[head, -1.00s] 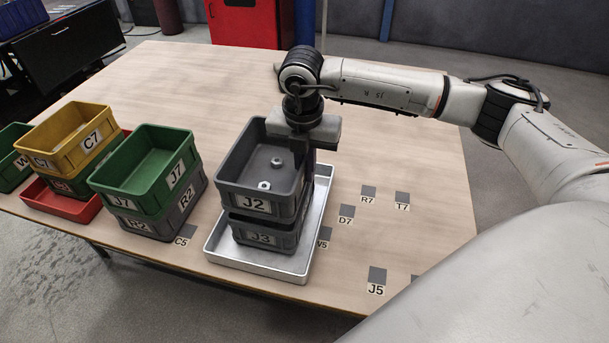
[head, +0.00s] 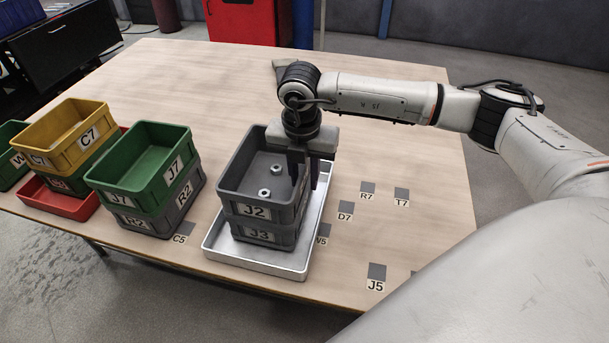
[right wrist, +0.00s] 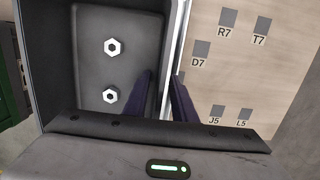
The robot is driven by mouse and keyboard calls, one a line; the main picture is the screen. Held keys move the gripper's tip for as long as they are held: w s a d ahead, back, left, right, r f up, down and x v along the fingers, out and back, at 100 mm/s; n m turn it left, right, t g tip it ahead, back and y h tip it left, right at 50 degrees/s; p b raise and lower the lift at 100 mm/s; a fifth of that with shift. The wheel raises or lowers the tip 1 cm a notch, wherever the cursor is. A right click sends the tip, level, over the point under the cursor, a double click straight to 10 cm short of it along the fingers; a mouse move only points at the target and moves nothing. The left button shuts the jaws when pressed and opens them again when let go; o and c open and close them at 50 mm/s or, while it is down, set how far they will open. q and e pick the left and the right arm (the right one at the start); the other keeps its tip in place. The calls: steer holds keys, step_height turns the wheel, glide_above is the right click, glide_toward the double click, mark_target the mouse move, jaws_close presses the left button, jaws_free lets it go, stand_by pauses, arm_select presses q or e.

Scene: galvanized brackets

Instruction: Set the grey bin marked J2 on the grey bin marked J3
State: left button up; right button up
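The grey bin marked J2 (head: 257,213) sits stacked and level on the grey bin marked J3 (head: 260,235), with two hex nuts lying in it. J3 stands on a silver tray (head: 255,267), its inside hidden by J2. My right gripper (head: 304,176) is open at J2's right wall, one finger inside the bin and one outside. In the right wrist view its fingers (right wrist: 163,90) stand apart with J2's wall between them, and J2's floor (right wrist: 112,75) shows with both nuts. My left gripper is not in view.
Left of the tray, a green bin J7 (head: 118,199) stands on a grey bin R2 (head: 135,222). Farther left, a yellow bin C7 (head: 40,160) tops a stack on a red tray (head: 62,203). Marked squares such as D7 (head: 345,208) lie on the clear table at right.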

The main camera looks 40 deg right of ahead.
steer(key=shift+r+p, duration=0.6)
steer(key=shift+r, duration=0.1)
steer(key=r, duration=0.4)
steer(key=r+b, duration=0.1)
steer(key=r, duration=0.3)
steer(key=s+a+r, duration=0.1)
steer(key=r, duration=0.2)
steer(key=shift+r, duration=0.4)
steer(key=shift+o, duration=0.4)
